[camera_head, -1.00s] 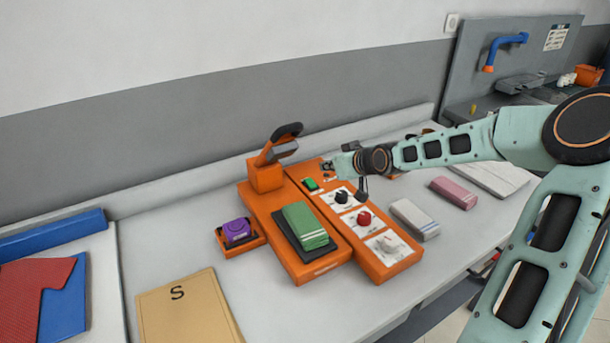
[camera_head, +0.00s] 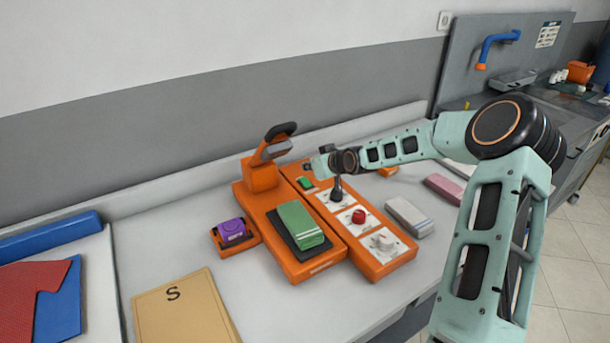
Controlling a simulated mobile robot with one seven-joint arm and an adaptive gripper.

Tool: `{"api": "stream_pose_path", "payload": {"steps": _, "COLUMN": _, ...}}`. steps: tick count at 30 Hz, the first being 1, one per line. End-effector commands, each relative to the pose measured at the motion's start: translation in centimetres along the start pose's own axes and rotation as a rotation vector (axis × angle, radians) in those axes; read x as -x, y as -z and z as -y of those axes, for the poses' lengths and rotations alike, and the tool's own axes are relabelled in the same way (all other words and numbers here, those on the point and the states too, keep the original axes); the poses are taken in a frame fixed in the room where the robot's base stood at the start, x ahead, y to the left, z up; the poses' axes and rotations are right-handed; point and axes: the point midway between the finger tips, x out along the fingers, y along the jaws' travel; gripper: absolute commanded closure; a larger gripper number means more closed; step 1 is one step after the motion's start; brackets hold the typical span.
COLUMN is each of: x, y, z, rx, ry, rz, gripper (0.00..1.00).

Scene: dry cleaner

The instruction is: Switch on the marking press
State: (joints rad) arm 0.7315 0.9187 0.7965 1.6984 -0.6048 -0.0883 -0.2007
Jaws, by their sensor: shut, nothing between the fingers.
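The orange marking press (camera_head: 262,180) stands on the counter, with its raised arm and black handle at the back. A green folded cloth (camera_head: 300,224) lies on its dark pad. To its right is an orange control panel (camera_head: 378,269) with a green switch (camera_head: 305,183), a black knob on a white plate, a red knob (camera_head: 358,216) and a pale knob (camera_head: 384,242). My gripper (camera_head: 336,196) points down, shut and empty, over the black knob's plate. It overlaps the black knob, mostly hiding it; I cannot tell whether they touch.
A purple object (camera_head: 232,230) sits in an orange holder left of the press. A tan board marked S (camera_head: 185,310) lies in front. A white-grey folded cloth (camera_head: 409,217) and a pink one (camera_head: 443,188) lie right of the panel. Bare counter shows between the board and press.

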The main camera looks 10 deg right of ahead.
Motion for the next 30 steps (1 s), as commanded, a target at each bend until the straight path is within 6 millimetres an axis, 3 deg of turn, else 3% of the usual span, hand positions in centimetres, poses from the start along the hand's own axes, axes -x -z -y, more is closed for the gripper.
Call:
{"api": "stream_pose_path", "payload": {"steps": 3, "x": -2.1, "y": -0.4, "z": 0.1, "rx": -0.001, "ry": 0.002, "rz": 0.003, "gripper": 1.00}}
{"api": "stream_pose_path", "payload": {"steps": 9, "x": -3.8, "y": -2.2, "z": 0.1, "rx": -0.002, "ry": 0.001, "rz": 0.001, "gripper": 1.00}}
{"api": "stream_pose_path", "payload": {"steps": 30, "x": -4.7, "y": -2.7, "z": 0.0, "rx": 0.004, "ry": -0.001, "rz": 0.065, "gripper": 1.00}}
